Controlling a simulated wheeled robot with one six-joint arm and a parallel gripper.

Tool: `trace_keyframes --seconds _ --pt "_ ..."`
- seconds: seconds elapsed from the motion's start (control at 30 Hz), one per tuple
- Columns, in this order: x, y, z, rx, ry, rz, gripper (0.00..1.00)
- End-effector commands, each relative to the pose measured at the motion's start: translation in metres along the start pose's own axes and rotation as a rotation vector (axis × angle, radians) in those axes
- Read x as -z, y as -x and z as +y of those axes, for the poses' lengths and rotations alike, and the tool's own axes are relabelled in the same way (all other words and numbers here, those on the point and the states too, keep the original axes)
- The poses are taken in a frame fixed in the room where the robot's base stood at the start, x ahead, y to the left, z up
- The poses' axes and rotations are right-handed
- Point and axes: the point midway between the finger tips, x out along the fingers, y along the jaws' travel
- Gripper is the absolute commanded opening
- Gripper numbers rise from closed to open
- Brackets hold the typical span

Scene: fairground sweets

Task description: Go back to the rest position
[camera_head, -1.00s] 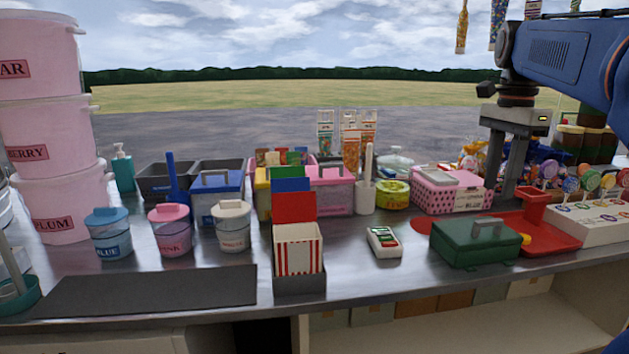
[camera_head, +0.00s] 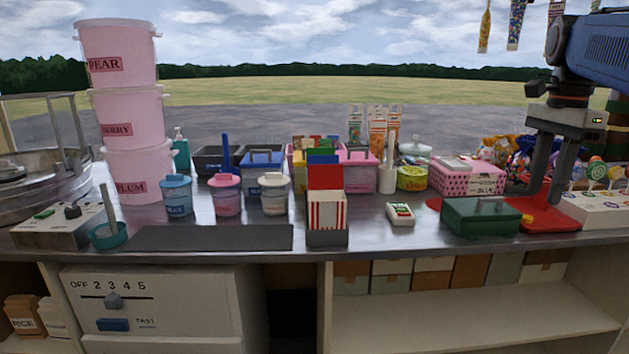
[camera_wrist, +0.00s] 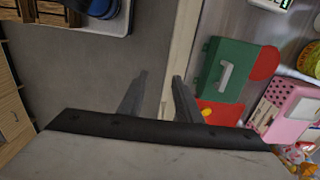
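My gripper (camera_head: 543,200) hangs at the right of the head view, with its fingers pointing down. It appears in front of the red tray (camera_head: 562,222) and right of the green box (camera_head: 482,217). The fingers are apart, with nothing between them. In the wrist view my gripper (camera_wrist: 160,75) also shows two separated, empty fingers. They lie over the floor and the pale counter edge, beside the green box (camera_wrist: 222,72).
The counter carries a pink box (camera_head: 467,178), a white device (camera_head: 400,214), a striped carton (camera_head: 327,212), lidded tubs and stacked pink buckets (camera_head: 137,175). A metal pan (camera_head: 40,190) stands far left. The dark mat (camera_head: 210,237) is bare. Open shelves (camera_head: 470,315) lie below.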

Motion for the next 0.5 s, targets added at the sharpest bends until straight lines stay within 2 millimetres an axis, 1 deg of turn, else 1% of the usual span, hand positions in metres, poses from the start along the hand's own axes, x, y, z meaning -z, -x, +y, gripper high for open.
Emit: trace_keyframes --seconds 0.27,0.5 --pt "-0.018 -0.015 0.009 0.028 0.116 0.014 0.31" --pt "-0.041 -0.038 0.021 0.064 0.269 0.035 0.31"
